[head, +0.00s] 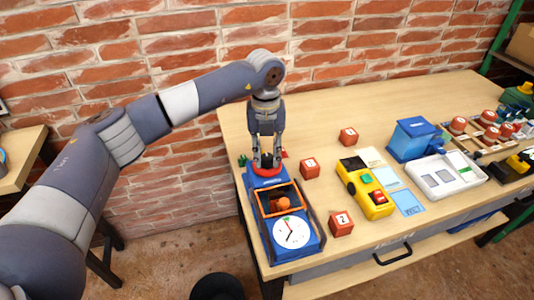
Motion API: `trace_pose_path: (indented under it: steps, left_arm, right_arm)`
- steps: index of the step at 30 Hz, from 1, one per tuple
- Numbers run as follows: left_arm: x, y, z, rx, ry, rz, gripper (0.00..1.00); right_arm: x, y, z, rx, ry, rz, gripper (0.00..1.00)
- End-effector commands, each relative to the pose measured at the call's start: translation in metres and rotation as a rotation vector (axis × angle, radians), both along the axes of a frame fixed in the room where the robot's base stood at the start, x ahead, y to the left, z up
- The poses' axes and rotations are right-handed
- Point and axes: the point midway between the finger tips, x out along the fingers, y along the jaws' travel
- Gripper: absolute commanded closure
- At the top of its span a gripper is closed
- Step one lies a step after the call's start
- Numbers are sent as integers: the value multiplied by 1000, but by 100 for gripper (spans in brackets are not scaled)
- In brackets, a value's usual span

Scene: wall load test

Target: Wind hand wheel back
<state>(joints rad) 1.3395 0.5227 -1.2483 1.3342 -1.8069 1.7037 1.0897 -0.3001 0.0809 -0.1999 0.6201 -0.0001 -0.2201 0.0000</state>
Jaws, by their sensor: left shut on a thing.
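The hand wheel (267,171) is a red ring at the far end of a blue test device (303,242) on the table's left side. My left gripper (266,164) points down from above and is shut on the wheel; its fingers hide part of the rim. The device has an open bay (278,199) with an orange-red thing inside. A round white dial (291,232) with a dark and a red pointer is at its near end. My right gripper is not in view.
Red numbered cubes (309,168) stand right of the device. A yellow control box (364,188) with green and red buttons, a blue box (414,139) and a white tray (447,174) lie further right. A brick wall (330,40) rises behind. The table's back middle is clear.

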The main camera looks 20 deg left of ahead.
Motion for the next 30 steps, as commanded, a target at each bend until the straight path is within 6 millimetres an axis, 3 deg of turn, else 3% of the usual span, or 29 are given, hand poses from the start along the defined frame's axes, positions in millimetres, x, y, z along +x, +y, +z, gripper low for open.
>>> trace_pose_path:
  steps: [22,23,25,30]
  left_arm:
    - [1,1,1,1,-4,91,98]
    - [1,1,1,1,-4,91,69]
    - [1,1,1,0,-3,91,53]
    - [1,0,1,0,-3,90,52]
  right_arm:
    - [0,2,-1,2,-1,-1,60]
    - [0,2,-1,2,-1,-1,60]
    - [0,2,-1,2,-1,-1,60]
    - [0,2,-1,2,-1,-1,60]
